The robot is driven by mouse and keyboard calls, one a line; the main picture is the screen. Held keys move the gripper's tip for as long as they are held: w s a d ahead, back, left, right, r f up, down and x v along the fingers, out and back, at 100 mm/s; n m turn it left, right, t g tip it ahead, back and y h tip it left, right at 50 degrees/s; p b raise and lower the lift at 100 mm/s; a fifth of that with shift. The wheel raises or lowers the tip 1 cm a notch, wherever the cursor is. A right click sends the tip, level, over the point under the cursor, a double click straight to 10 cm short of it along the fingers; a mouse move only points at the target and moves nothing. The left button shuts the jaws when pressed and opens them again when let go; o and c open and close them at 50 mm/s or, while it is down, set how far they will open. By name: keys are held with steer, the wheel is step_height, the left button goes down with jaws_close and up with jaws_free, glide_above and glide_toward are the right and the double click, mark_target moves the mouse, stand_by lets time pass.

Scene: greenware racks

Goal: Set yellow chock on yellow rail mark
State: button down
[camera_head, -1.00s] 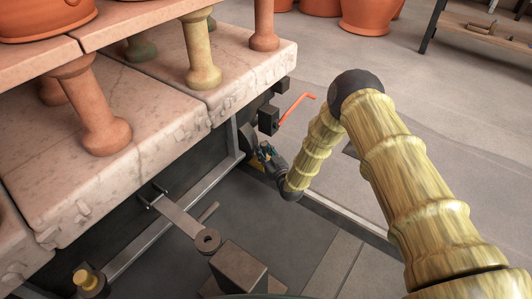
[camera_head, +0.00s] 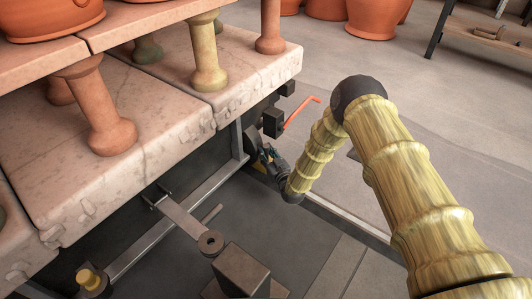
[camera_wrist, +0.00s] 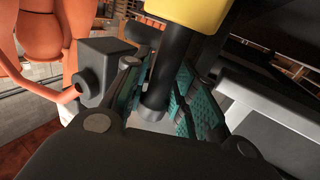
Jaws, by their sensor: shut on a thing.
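The stem belongs to the yellow chock (camera_wrist: 188,14), whose yellow body shows at the top edge, partly cut off. In the head view only a small yellow patch of the chock (camera_head: 259,168) shows next to the gripper. I cannot make out a yellow mark on the rail; the chock's contact with the rail is hidden.
An orange lever (camera_head: 300,112) on a dark block (camera_head: 273,122) stands close beside the gripper. The stone rack deck (camera_head: 190,135) overhangs on the left. A flat arm with a ring end (camera_head: 210,243) and a yellow-capped post (camera_head: 89,279) are nearer.

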steer(key=shift+f, duration=0.1)
steer(key=c, duration=1.1)
jaws_free()
steer(key=shift+p+v, duration=1.65)
steer(key=shift+v, duration=1.35)
